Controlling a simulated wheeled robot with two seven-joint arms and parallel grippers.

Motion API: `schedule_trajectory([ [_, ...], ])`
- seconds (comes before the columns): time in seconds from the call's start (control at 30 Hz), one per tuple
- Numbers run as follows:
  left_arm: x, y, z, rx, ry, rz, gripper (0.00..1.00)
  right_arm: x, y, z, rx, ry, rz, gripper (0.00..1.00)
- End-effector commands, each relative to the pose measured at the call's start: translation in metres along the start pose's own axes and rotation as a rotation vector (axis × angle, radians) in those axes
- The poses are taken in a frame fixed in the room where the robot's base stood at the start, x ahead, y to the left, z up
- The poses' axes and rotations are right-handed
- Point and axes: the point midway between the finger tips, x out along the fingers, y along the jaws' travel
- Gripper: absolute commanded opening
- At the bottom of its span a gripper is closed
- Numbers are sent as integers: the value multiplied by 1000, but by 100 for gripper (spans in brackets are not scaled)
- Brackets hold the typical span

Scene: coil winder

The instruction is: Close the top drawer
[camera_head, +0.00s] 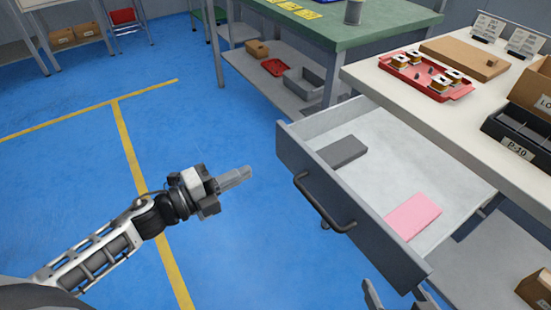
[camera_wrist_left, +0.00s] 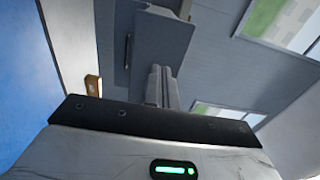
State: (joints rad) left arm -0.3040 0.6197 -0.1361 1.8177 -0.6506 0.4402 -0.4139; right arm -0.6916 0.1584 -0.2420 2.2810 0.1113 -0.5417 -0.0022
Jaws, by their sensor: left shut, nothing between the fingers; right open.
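The top drawer (camera_head: 355,205) is pulled out from under the white worktop. Its dark grey front has a dark bar handle (camera_head: 322,203).
The worktop (camera_head: 440,125) bears a red tray (camera_head: 425,77) with coils, a cardboard piece (camera_head: 465,58) and a black bin (camera_head: 520,135). A green-topped bench (camera_head: 375,25) stands behind the drawer. The floor left of the drawer is free.

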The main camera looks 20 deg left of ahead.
Motion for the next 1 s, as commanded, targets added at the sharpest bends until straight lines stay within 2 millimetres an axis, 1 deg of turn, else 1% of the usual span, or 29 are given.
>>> schedule_trajectory([
  [0.03, 13, -2, 1, 2, 1, -5, 0, 0, 0, 0, 0, 0, 0, 76],
  [0.2, 49, -2, 1, 1, 0, -4, 0, 1, 1, 0, 0, 0, 2, 76],
  [0.3, 66, -1, 0, 2, 0, -3, 0, 2, 2, 1, 1, 0, 4, 76],
  [0.4, 78, 0, 0, -1, 0, -2, 0, 3, 2, 1, 4, -1, 6, 76],
  [0.6, 89, 0, 0, 0, -1, 0, 0, 4, 3, 2, 6, -1, 8, 76],
  [1.0, 90, 0, 0, -1, -2, 0, 0, 3, 3, 1, 6, 1, 8, 76],
])
